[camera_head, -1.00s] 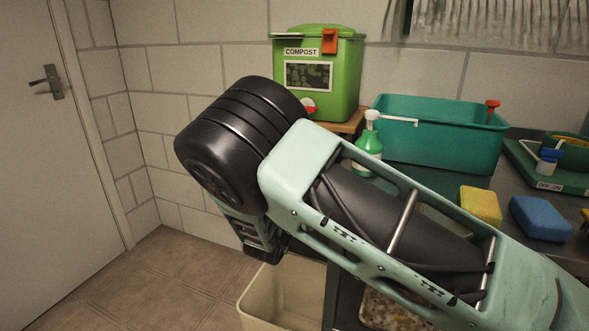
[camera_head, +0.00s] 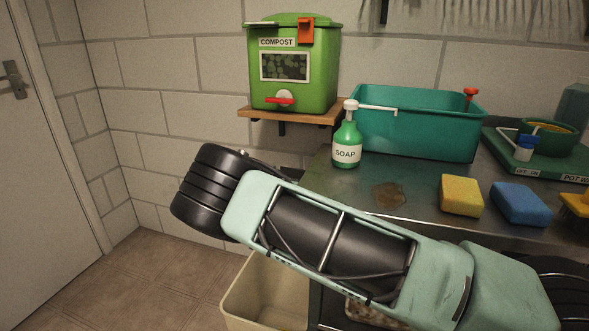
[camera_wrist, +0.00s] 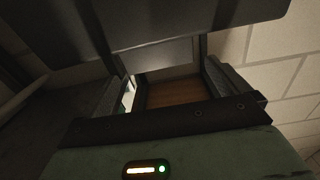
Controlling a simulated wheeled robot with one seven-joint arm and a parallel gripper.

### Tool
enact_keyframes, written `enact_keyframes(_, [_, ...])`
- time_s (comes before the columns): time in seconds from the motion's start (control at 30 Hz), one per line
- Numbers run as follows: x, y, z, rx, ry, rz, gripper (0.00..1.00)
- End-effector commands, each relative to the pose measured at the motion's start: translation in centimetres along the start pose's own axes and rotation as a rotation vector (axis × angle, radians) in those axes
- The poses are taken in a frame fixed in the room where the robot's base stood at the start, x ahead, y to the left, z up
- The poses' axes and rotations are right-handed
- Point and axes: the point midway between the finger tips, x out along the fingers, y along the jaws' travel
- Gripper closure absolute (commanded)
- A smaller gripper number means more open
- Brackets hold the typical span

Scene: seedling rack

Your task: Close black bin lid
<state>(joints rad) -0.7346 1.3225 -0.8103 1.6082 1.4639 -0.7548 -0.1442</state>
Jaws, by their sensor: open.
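In the wrist view, my gripper (camera_wrist: 165,78) is open, with one finger on each side and nothing gripped between them. A dark grey panel (camera_wrist: 180,18) spans the top of that view, beyond the fingers. It may be the black bin lid, but I cannot tell for sure, nor whether the gripper touches it. In the head view, my arm covers the place where my gripper is. A small dark edge (camera_head: 291,173) shows just above my arm by the wall; I cannot tell what it belongs to. No black bin is clearly visible there.
A cream bin (camera_head: 238,300) stands on the floor below my arm. A green compost box (camera_head: 325,85) sits on a wooden shelf (camera_head: 262,115). A soap bottle (camera_head: 346,150), teal tub (camera_head: 420,130) and sponges (camera_head: 460,195) stand on the metal counter (camera_head: 420,205). Floor at left is clear.

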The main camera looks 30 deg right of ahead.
Motion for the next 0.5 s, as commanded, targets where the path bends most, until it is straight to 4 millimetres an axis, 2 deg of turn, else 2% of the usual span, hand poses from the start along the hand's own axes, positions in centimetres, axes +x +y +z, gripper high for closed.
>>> enact_keyframes(0.03, [1.1, 0.1, 0.1, 0.001, 0.0, 0.001, 0.0])
enact_keyframes(0.2, [3.7, 0.0, 0.1, 0.0, 0.0, 0.001, 0.0])
enact_keyframes(0.33, [4.9, 0.0, 0.1, 0.0, 0.0, 0.0, 0.0])
enact_keyframes(0.5, [5.4, -0.1, 0.0, 0.0, -0.001, -0.001, 0.0])
